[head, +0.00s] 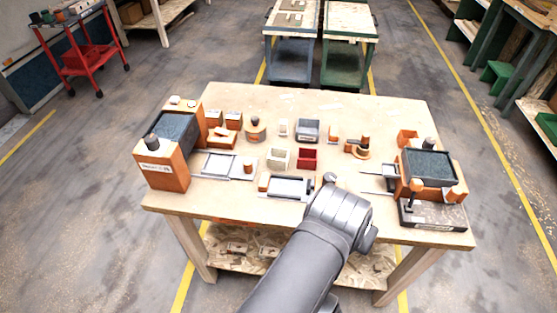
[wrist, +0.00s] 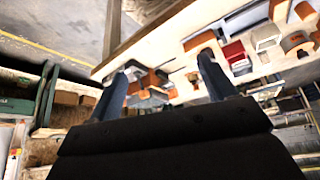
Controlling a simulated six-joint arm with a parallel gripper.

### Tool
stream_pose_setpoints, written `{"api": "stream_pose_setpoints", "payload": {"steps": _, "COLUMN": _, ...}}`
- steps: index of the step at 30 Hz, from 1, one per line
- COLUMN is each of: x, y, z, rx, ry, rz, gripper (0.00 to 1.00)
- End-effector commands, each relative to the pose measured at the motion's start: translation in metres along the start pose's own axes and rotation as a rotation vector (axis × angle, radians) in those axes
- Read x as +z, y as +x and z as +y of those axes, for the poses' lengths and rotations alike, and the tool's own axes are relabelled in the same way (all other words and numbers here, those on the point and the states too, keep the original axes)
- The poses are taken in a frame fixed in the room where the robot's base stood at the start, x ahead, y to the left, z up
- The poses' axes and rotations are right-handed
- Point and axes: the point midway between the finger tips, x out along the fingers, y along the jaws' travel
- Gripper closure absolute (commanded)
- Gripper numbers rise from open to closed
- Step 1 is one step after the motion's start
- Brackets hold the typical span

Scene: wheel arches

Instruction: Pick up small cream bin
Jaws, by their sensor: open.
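A small cream bin (head: 278,159) stands on the wooden table (head: 375,103), just left of a red bin (head: 307,160) in the head view. In the wrist view a pale bin (wrist: 265,38) shows beside the red bin (wrist: 235,56), toward the upper right. My gripper (wrist: 168,61) is open, with its two dark fingers spread and nothing clearly held between them. It is apart from the cream bin. In the head view my arm reaches in from the front, and its fingers are hidden behind my wrist.
A small pale block (head: 283,128) and a grey bin (head: 308,130) stand behind. A grey tray (head: 290,187) lies in front. Orange-and-grey machines stand at the table's left (head: 163,165) and right (head: 428,172). The table's back edge is fairly clear.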

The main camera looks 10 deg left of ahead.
Motion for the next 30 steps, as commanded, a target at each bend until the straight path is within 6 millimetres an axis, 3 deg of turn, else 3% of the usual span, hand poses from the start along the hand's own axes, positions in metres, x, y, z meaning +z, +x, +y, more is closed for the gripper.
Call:
{"api": "stream_pose_setpoints", "payload": {"steps": 6, "x": -0.002, "y": 0.000, "z": 0.000, "rx": -0.002, "ry": -0.006, "rz": -0.005, "gripper": 0.24}}
{"api": "stream_pose_setpoints", "payload": {"steps": 11, "x": -0.017, "y": 0.002, "z": -0.003, "rx": -0.020, "ry": -0.052, "rz": -0.045, "gripper": 0.24}}
{"api": "stream_pose_setpoints", "payload": {"steps": 17, "x": -0.052, "y": 0.012, "z": -0.009, "rx": -0.072, "ry": -0.164, "rz": -0.126, "gripper": 0.24}}
{"api": "stream_pose_setpoints", "payload": {"steps": 25, "x": -0.104, "y": 0.040, "z": -0.021, "rx": -0.165, "ry": -0.354, "rz": -0.215, "gripper": 0.24}}
{"api": "stream_pose_setpoints", "payload": {"steps": 30, "x": -0.148, "y": 0.057, "z": -0.060, "rx": -0.238, "ry": -0.655, "rz": -0.257, "gripper": 0.24}}
